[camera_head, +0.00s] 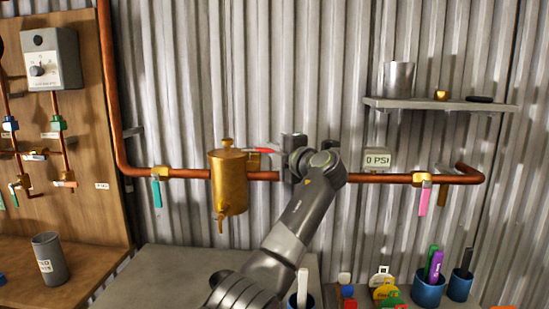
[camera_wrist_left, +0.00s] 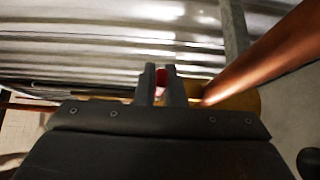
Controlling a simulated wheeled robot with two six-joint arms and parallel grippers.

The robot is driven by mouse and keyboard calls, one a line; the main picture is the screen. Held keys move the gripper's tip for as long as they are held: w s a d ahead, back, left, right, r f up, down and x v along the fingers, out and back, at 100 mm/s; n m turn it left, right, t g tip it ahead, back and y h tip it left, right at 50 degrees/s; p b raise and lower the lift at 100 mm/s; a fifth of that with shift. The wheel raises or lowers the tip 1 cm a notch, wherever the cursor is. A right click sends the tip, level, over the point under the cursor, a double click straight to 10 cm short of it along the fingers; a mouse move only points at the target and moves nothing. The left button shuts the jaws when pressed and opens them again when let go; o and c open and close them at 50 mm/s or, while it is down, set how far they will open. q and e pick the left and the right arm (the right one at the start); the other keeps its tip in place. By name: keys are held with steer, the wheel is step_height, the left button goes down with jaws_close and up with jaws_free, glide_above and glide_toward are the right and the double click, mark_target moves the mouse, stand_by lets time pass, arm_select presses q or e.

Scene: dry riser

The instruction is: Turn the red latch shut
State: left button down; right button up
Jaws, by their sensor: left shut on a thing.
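The red latch (camera_head: 261,150) is a short red lever beside the top of the brass canister (camera_head: 228,182) on the copper pipe. It lies close to level in the head view, with its right end near my left gripper (camera_head: 283,150). In the left wrist view, the two fingers (camera_wrist_left: 160,84) are shut on the red latch (camera_wrist_left: 161,76), which shows as a small red patch between them. Much of the latch is hidden by the fingers there. My left arm covers part of the pipe to the right. My right gripper is not in view.
The copper pipe (camera_head: 405,178) runs along the corrugated wall, with a teal-handled valve (camera_head: 157,192) left and a pink-handled valve (camera_head: 425,196) right. A shelf (camera_head: 440,105) sits upper right. Blue cups (camera_head: 428,290) stand below.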

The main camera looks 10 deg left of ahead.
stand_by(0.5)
arm_select(q)
steer(key=c, duration=1.5)
jaws_free()
steer(key=shift+w, duration=0.1)
